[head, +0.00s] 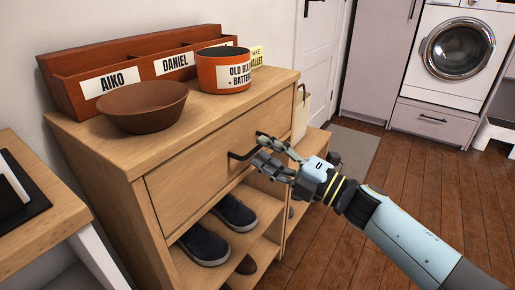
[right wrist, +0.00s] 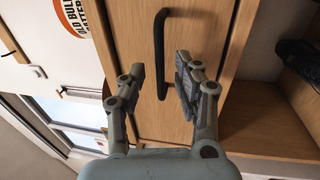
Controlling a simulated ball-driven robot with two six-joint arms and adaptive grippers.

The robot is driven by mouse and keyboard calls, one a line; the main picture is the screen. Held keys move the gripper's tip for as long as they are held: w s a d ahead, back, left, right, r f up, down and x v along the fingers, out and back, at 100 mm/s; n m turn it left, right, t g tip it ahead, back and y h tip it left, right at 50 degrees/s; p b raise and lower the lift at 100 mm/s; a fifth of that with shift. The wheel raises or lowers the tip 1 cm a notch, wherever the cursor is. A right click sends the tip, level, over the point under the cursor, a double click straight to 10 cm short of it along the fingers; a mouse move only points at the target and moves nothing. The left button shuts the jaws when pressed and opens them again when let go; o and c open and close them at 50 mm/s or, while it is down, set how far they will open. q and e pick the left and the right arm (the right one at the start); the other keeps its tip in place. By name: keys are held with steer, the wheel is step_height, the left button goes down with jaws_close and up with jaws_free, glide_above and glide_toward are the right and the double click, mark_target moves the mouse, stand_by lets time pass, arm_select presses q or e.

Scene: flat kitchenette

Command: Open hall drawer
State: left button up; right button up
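The hall drawer (head: 205,170) is a wide light-wood front in the upper part of a wooden cabinet, and it looks closed. Its black bar handle (head: 240,156) sits near the middle of the front, partly hidden by my right gripper (head: 268,153). In the right wrist view the handle (right wrist: 159,50) shows between the two spread fingers of the right gripper (right wrist: 160,68). The fingers are open with a gap on both sides of the bar; whether they reach around it in depth I cannot tell. My left gripper is not in view.
On the cabinet top stand a brown bowl (head: 145,107), an orange labelled tub (head: 222,72) and a red-brown name organizer (head: 65,88). Dark shoes (head: 205,245) lie on the open shelf below the drawer.

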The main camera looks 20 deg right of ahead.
steer(key=shift+x, duration=1.3)
jaws_close()
steer(key=shift+f, duration=0.1)
